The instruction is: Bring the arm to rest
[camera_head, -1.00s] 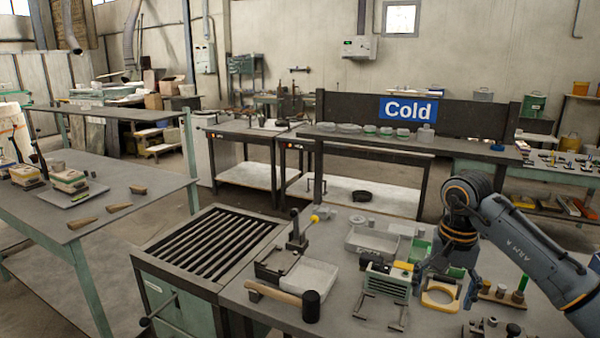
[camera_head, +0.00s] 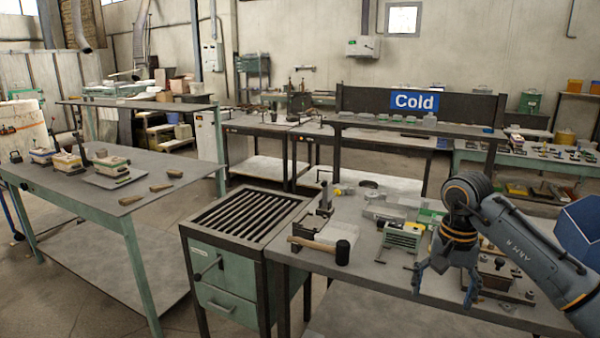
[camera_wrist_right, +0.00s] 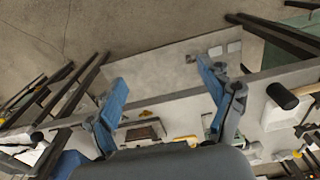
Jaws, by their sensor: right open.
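My right arm comes in from the right in the head view. Its blue-grey gripper (camera_head: 444,288) hangs open and empty, fingers pointing down, at the front edge of the grey workbench (camera_head: 375,272). In the right wrist view the two blue fingers of the gripper (camera_wrist_right: 160,76) are spread apart with nothing between them. Behind them lie the bench edge and the floor. My left gripper is not in view.
A mallet (camera_head: 342,252) lies near the bench's front left, beside a slatted-top green cabinet (camera_head: 228,262). A green-and-white device (camera_head: 402,238) stands left of the gripper. Another table (camera_head: 150,190) stands at left.

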